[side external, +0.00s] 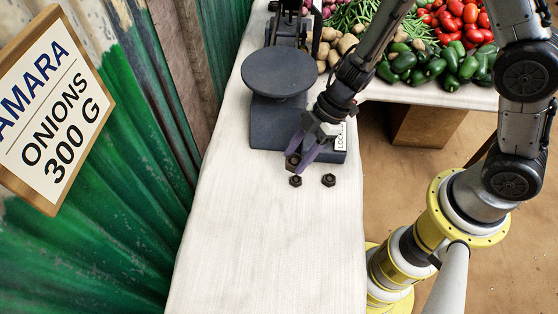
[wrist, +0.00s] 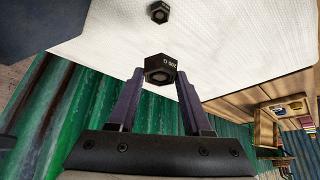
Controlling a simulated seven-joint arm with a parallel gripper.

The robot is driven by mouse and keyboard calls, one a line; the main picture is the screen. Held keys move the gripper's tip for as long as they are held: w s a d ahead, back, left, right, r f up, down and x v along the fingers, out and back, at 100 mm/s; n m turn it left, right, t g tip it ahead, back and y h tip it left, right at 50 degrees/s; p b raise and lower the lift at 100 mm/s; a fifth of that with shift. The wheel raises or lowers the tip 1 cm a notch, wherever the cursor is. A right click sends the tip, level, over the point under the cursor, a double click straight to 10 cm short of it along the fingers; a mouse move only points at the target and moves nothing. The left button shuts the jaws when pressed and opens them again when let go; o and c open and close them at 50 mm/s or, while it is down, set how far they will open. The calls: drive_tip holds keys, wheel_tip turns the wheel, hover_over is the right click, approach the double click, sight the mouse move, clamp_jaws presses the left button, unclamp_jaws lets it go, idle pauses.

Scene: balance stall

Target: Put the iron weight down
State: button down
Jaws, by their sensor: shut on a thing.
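My gripper (side external: 300,160) is shut on a dark iron weight (side external: 292,161) beside the front of the scale. In the wrist view the held weight (wrist: 160,69) sits between the purple fingertips (wrist: 158,82), with pale lettering on its side that looks like 200 G, upside down. Two other dark iron weights stand on the white counter: one (side external: 295,181) just below the held one in the side view, and one (side external: 328,180) to its right. One loose weight (wrist: 159,12) shows at the top of the wrist view. I cannot tell how high the held weight is above the counter.
A dark balance scale with a round pan (side external: 280,72) stands behind the gripper, with a small white label on its base. The white counter (side external: 270,250) is clear toward the front. Vegetables (side external: 455,62) lie at the back right. A sign (side external: 55,110) reads onions, 300 G.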

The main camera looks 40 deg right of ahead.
drive_tip(key=s+d+r, duration=0.3)
drive_tip(key=s+d, duration=0.1)
drive_tip(key=s, duration=0.2)
drive_tip(key=w+d+m+t+h, duration=0.5)
drive_tip(key=w+d+m, duration=0.8)
drive_tip(key=m, duration=0.2)
drive_tip(key=s+a+r, duration=0.2)
drive_tip(key=s+r, duration=0.2)
drive_tip(key=r, duration=0.7)
drive_tip(key=s+a+r, duration=0.2)
drive_tip(key=s+r, duration=0.1)
drive_tip(key=r, duration=0.7)
approach(288, 74)
drive_tip(key=w, duration=0.1)
drive_tip(key=w+f, duration=0.1)
drive_tip(key=shift+w+a+f, duration=0.15)
drive_tip(key=shift+w+f, duration=0.15)
drive_tip(key=shift+w, duration=0.1)
drive_tip(key=shift+f, duration=1.55)
